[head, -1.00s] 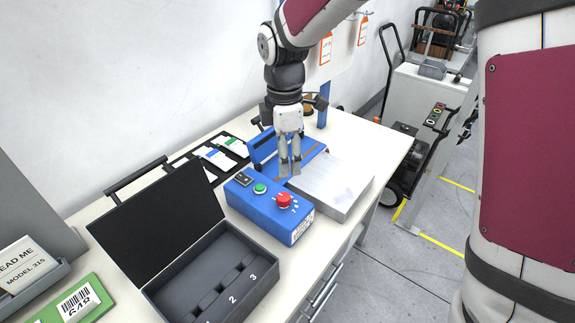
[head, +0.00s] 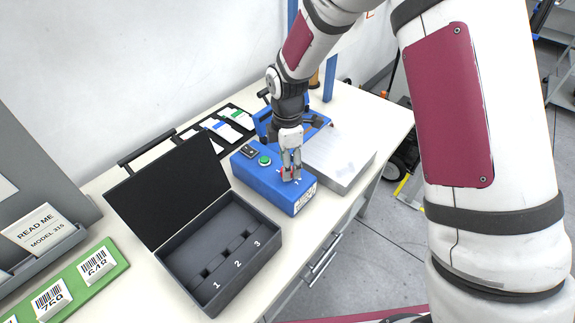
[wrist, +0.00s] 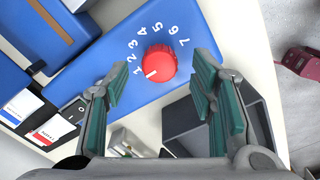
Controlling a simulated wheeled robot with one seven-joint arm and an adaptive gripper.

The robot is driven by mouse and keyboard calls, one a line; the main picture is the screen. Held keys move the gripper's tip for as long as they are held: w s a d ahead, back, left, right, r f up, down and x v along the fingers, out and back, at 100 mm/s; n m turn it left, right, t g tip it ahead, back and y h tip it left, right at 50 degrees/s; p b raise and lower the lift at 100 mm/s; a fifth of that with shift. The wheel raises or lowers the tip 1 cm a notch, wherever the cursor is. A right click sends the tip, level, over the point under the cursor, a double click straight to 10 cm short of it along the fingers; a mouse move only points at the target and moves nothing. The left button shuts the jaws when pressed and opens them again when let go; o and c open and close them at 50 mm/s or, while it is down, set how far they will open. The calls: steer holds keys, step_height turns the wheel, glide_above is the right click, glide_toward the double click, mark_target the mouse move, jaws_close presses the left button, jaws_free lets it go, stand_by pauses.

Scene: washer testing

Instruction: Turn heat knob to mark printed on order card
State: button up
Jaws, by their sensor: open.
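The red heat knob (wrist: 159,62) sits on the blue control box (head: 262,181), ringed by printed numbers 1 to 7. Its white pointer line faces lower left in the wrist view, toward the low numbers; the exact mark is hard to tell. My gripper (head: 291,176) is over the knob, pointing down and mostly hiding it in the head view. In the wrist view my gripper (wrist: 158,88) is open, with one finger on each side of the knob and no visible contact. I cannot tell which card is the order card; a card reading "READ ME MODEL 315" (head: 42,231) stands at left.
The box also has a green button (head: 265,160) and a black switch (head: 249,151). An open black case (head: 207,297) with slots 1 to 3 lies to the left. A grey metal block (head: 345,165) stands close right. Cards lie on a black board (head: 241,113) behind.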

steer(key=shift+f, duration=0.9)
steer(key=c, duration=1.1)
steer(key=shift+c, duration=0.2)
